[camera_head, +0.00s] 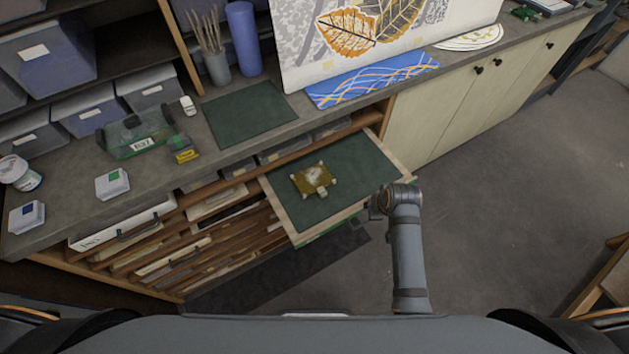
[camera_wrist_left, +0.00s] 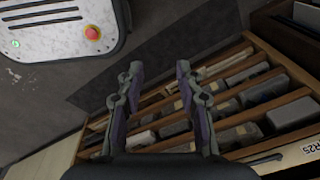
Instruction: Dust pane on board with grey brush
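A small amber-brown pane (camera_head: 309,179) with a pale patch on it lies on the dark green board (camera_head: 352,172) of a pulled-out wooden drawer; small light pieces sit around its edges. My right arm reaches up from below, and its gripper (camera_head: 377,205) is at the drawer's right front corner, apart from the pane. Its fingers are too small and dark to read. My left gripper (camera_wrist_left: 157,88) shows only in the left wrist view, with its fingers apart and nothing between them. I cannot pick out a grey brush; several thin handles stand in a grey pot (camera_head: 217,68).
The counter holds a green box (camera_head: 134,137), a green mat (camera_head: 250,112), a blue patterned sheet (camera_head: 372,79) and small jars. Slotted shelves (camera_head: 215,240) lie below. A machine with a red button (camera_wrist_left: 62,30) shows in the left wrist view.

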